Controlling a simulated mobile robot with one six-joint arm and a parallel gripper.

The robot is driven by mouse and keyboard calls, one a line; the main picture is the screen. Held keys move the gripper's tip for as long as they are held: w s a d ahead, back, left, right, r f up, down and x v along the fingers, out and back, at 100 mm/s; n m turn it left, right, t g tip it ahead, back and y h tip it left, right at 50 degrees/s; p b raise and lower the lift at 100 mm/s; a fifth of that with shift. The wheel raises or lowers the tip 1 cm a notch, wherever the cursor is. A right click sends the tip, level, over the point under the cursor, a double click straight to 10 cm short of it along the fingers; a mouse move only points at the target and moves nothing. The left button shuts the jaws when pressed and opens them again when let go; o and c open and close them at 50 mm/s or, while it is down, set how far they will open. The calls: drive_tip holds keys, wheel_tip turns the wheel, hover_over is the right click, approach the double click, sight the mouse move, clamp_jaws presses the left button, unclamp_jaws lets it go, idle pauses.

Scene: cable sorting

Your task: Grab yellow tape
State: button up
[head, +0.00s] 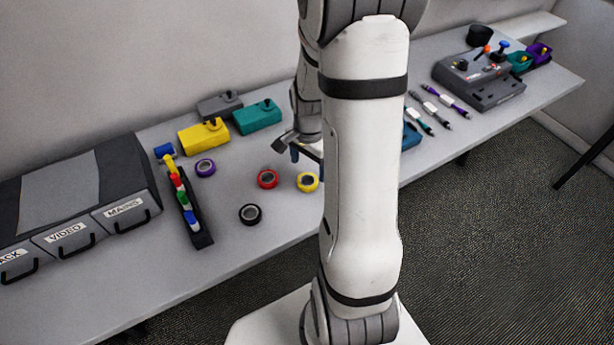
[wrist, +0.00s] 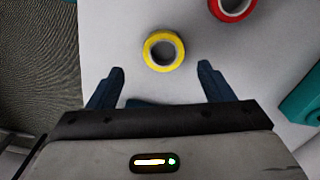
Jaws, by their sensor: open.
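The yellow tape (head: 299,186) is a small roll lying flat on the table, just left of my arm in the head view. It also shows in the wrist view, where the yellow roll (wrist: 149,61) lies beyond the fingertips and roughly between their lines. My gripper (wrist: 161,78) is open and empty, with its two dark blue fingers apart and not touching the tape. In the head view my gripper (head: 306,152) is partly hidden behind my arm.
A red tape (head: 261,181) lies close to the left of the yellow one; purple (head: 197,170) and black (head: 242,216) rolls are further left. Yellow (head: 189,138) and teal (head: 270,118) boxes stand behind. A control box (head: 486,92) and cables are at the right.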

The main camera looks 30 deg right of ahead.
sight(307, 184)
drive_tip(key=shift+w+f+p, duration=0.15)
drive_tip(key=shift+f+p, duration=0.15)
drive_tip(key=shift+f, duration=1.2)
drive_tip(key=shift+w+f+p, duration=0.1)
drive_tip(key=shift+f+p, duration=0.15)
drive_tip(key=shift+f, duration=1.25)
drive_tip(key=c, duration=1)
